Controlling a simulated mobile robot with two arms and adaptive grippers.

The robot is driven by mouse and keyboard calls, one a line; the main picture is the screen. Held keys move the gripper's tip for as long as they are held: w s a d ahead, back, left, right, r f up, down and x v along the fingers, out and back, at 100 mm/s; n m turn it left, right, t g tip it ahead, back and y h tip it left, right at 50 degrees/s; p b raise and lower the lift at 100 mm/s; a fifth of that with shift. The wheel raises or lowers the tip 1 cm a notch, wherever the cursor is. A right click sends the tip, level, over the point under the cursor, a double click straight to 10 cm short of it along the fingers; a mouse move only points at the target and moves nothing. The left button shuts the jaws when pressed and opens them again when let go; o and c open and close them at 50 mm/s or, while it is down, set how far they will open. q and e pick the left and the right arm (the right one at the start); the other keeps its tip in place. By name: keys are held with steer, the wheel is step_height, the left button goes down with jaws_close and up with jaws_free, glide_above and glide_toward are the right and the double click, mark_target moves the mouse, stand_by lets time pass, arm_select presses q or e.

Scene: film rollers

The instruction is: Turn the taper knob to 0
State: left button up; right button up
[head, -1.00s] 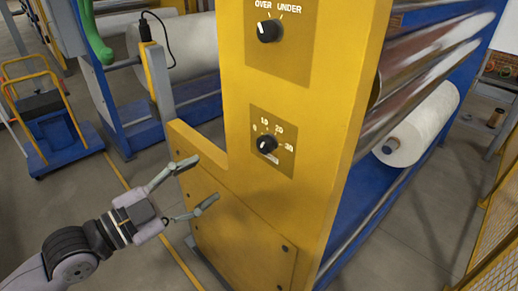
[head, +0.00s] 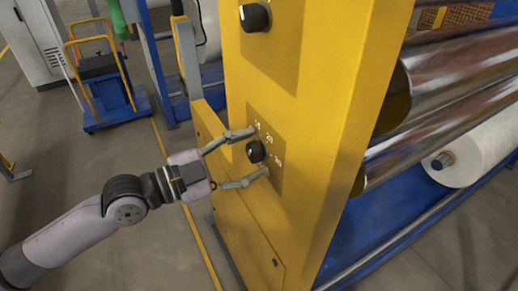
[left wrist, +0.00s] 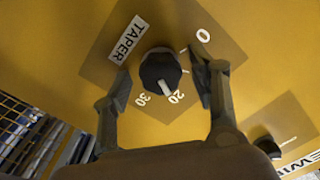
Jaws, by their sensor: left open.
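The taper knob (head: 256,151) is a black dial on a dark yellow plate on the yellow machine post. The 0 (left wrist: 203,35) is clear of the fingers; the 10 is hidden. My left gripper (head: 256,153) is open, with one finger on each side of the knob. In the wrist view the fingers show a gap to the knob on both sides. My right gripper is out of view.
Another black knob (head: 255,17) sits higher on the same post. Shiny rollers (head: 460,80) and a white roll (head: 480,145) lie to the right of the post. A blue cart (head: 115,100) stands back left.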

arm_select(q)
steer(key=shift+s+a, duration=0.1)
steer(key=shift+a, duration=0.15)
steer(key=shift+c, duration=0.9)
steer(key=shift+d, duration=0.1)
steer(key=c, duration=0.7)
steer(key=shift+c, duration=1.4)
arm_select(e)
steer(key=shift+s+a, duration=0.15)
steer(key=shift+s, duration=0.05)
